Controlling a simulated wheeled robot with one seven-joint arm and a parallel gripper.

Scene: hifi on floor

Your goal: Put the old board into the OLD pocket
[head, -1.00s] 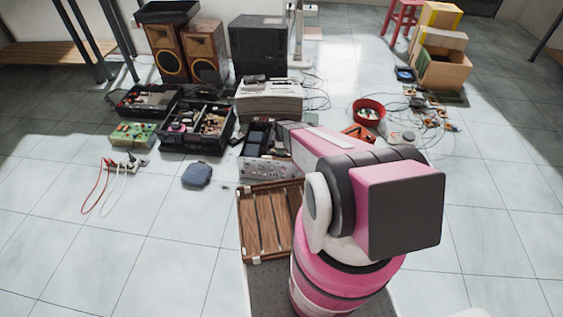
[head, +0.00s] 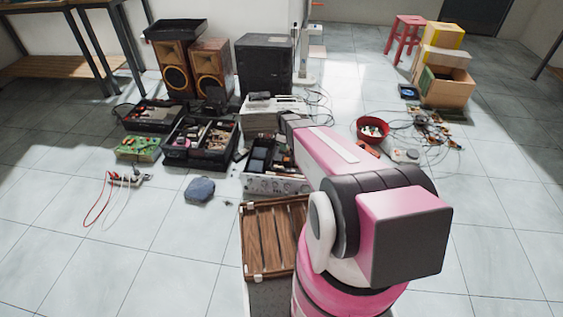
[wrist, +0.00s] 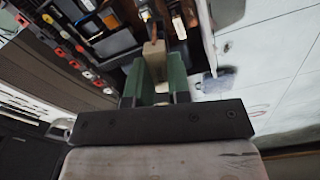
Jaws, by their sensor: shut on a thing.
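My gripper (wrist: 155,80) shows in the wrist view, with two dark green fingers closed on a tan piece (wrist: 153,52). The piece stands up between the fingers and its lower part is partly hidden. It may be the old board, but I see no marking on it. Beyond it lie dark compartments with mixed parts (wrist: 112,40). In the head view my arm reaches toward a light case with dark compartments (head: 262,185), and my gripper is hidden behind the arm. I cannot read any OLD label or tell which pocket is which.
A black parts tray (head: 185,160) and a green circuit board (head: 138,148) lie to the left. A printer-like box (head: 272,106), speakers (head: 175,79) and a dark cabinet (head: 263,68) stand behind. A red bowl (head: 372,128) and cables lie right. A wooden slatted panel (head: 262,240) is in front.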

